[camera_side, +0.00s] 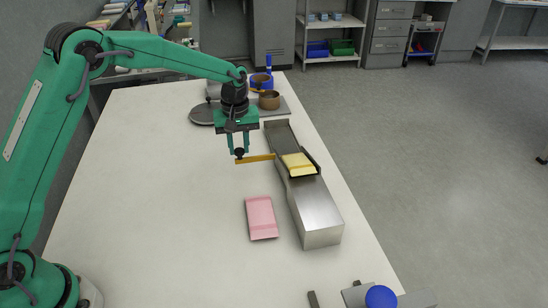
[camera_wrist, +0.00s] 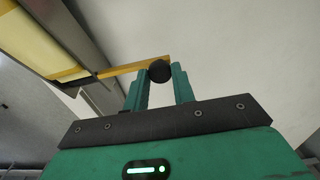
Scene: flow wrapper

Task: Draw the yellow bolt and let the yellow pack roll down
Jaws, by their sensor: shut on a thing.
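My gripper (camera_side: 239,152) is shut on the dark round knob (camera_wrist: 160,71) at the end of the yellow bolt. The yellow bolt (camera_side: 258,158) sticks out sideways from the left wall of the metal chute (camera_side: 277,139). In the wrist view the bolt (camera_wrist: 120,69) runs from the knob to the chute wall. The yellow pack (camera_side: 298,163) lies in the chute beside the bolt's far end. In the wrist view part of the pack (camera_wrist: 30,45) shows at the upper left. The wall hides whether the bolt's inner end still crosses the channel.
A pink pack (camera_side: 261,217) lies on the white table (camera_side: 150,190), left of the chute's metal box end (camera_side: 318,215). A round grey plate (camera_side: 202,114) and a brown roll (camera_side: 269,99) stand behind my gripper. A blue knob (camera_side: 380,297) is at the front edge. The table's left side is clear.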

